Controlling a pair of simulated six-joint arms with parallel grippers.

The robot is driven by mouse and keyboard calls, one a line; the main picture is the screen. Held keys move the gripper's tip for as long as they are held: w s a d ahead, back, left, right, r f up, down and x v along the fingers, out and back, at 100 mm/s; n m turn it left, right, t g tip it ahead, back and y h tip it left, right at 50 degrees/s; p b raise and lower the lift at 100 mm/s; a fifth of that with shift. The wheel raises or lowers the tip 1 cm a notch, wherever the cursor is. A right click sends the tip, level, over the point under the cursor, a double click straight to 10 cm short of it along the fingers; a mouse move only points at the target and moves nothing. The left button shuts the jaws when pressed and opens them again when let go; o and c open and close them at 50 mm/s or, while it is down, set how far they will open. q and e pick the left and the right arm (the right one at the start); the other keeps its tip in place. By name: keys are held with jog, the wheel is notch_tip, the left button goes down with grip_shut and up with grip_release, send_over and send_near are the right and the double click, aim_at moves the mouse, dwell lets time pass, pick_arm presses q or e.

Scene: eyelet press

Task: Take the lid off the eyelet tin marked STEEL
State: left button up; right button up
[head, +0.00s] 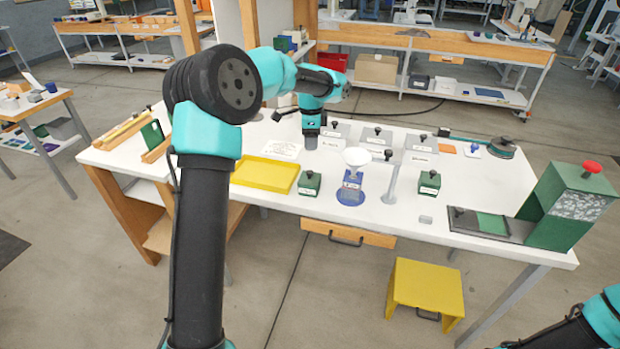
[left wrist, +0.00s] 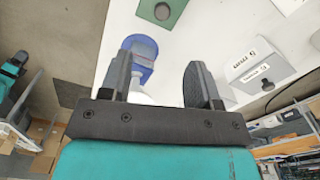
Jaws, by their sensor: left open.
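Grey lidded tins with black knobs stand in a row at the back of the white table, at left (head: 341,131), middle (head: 377,136) and right (head: 420,146). Two green lidded boxes, left (head: 310,183) and right (head: 429,183), stand nearer the front. The labels are too small to read, so I cannot tell which is marked STEEL. My left gripper (head: 311,139) is above the table by the left grey tin. In the left wrist view its fingers (left wrist: 162,88) are apart, with nothing held between them. My right gripper is out of frame.
A white-topped stand on a blue base (head: 350,192) is between the green boxes. A yellow tray (head: 265,174) lies left, a green press with a red knob (head: 572,205) stands right. A grey post (head: 391,184) rises mid-table.

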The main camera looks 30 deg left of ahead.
aim_at(310, 171)
pick_arm(q)
notch_tip(310, 171, down, 8)
jog(key=shift+f, duration=0.15)
dwell(0.3)
jog(key=shift+f, duration=0.1)
jog(key=shift+a+f, duration=0.2)
jog(key=shift+f, duration=2.35)
jog(key=shift+c, duration=0.2)
jog(key=c, duration=1)
jog(key=shift+o, duration=0.2)
jog(key=shift+r, duration=0.1)
